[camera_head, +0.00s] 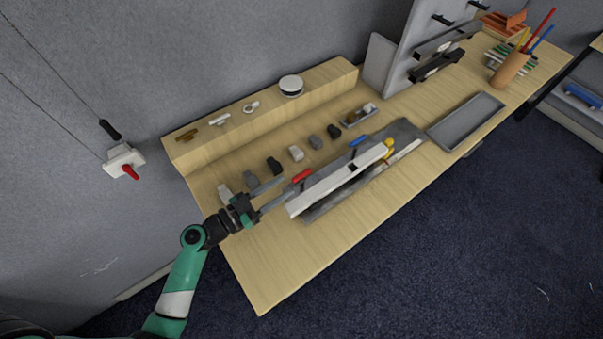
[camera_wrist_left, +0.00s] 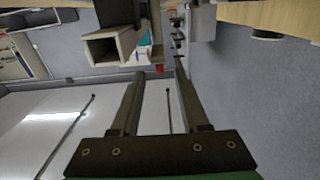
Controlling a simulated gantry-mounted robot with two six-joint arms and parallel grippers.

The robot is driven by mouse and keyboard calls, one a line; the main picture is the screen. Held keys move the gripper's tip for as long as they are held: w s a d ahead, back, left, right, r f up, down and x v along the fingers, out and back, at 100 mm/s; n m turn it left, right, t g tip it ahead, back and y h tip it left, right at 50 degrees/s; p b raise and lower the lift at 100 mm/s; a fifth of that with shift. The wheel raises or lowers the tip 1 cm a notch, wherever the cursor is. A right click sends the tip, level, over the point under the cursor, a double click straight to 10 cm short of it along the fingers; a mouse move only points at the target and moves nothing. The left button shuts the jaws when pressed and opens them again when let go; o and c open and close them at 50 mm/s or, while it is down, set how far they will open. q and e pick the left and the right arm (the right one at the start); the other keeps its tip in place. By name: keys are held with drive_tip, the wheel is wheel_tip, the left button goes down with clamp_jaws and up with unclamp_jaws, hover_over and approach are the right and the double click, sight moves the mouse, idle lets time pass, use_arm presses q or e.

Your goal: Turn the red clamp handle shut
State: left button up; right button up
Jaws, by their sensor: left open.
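In the left wrist view my left gripper (camera_wrist_left: 154,78) shows two spread fingers. A small red patch (camera_wrist_left: 159,68) shows between the fingertips, and I cannot tell what it is. My right gripper is not in view.
A blue handle (camera_head: 358,141) and a yellow part (camera_head: 388,147) are farther along the bar. Several small grey and black blocks (camera_head: 296,153) line the table behind it. A grey tray (camera_head: 466,121) lies to the right. The near table corner (camera_head: 262,280) is clear.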

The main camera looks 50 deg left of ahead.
sight(311, 170)
use_arm(q)
drive_tip(key=w, duration=0.4)
drive_tip(key=w+d, duration=0.1)
drive_tip(key=w, duration=0.2)
drive_tip(key=shift+w+p, duration=0.1)
drive_tip(key=shift+p, duration=0.2)
clamp_jaws()
